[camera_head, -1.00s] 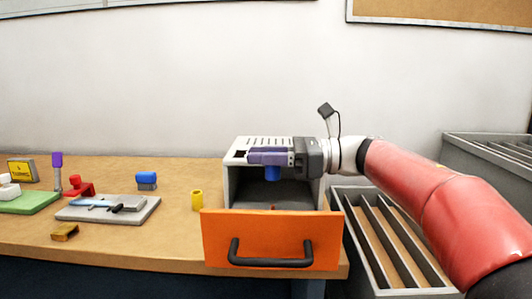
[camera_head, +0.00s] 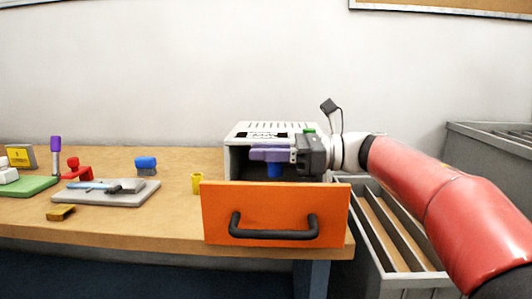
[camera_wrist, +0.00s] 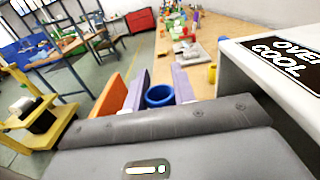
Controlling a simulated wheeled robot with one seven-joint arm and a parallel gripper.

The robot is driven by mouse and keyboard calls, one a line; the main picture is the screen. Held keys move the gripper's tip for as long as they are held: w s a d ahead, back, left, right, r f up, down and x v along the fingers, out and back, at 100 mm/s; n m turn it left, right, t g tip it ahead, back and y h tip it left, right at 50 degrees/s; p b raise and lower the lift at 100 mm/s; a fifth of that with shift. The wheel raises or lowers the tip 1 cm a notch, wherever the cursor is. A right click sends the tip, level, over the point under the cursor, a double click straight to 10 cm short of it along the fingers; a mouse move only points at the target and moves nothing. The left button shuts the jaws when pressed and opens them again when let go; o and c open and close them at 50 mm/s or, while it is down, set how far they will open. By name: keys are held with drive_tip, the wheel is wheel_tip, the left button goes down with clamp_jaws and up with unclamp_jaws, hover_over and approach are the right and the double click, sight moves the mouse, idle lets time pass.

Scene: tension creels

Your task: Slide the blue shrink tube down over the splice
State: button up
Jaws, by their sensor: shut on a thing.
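My gripper (camera_head: 255,153) has purple fingers and is shut on the blue shrink tube (camera_head: 274,171), which hangs below them, upright. They are in front of a pale box-shaped oven, above its orange front (camera_head: 275,195). In the wrist view the tube shows as a blue ring (camera_wrist: 160,95), open end up, between the purple fingers. I cannot make out a splice at the tube; the space below it is hidden behind the orange front.
The oven (camera_head: 275,128) has a dark label, legible as "OVEN COOL" in the wrist view (camera_wrist: 283,62). A yellow cup (camera_head: 197,184), a blue brush (camera_head: 147,165) and a grey slab with tools (camera_head: 142,197) stand to the left on the bench. A slotted grey bin (camera_head: 362,222) is at right.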

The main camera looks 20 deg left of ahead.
drive_tip(key=shift+f+b, duration=0.5)
drive_tip(key=shift+f, duration=0.3)
drive_tip(key=shift+b, duration=0.95)
idle(1.2)
drive_tip(key=shift+f+b, duration=3.05)
drive_tip(key=shift+b, duration=0.35)
drive_tip(key=o, duration=1)
drive_tip(key=shift+o, duration=0.2)
drive_tip(key=shift+v, duration=3.9)
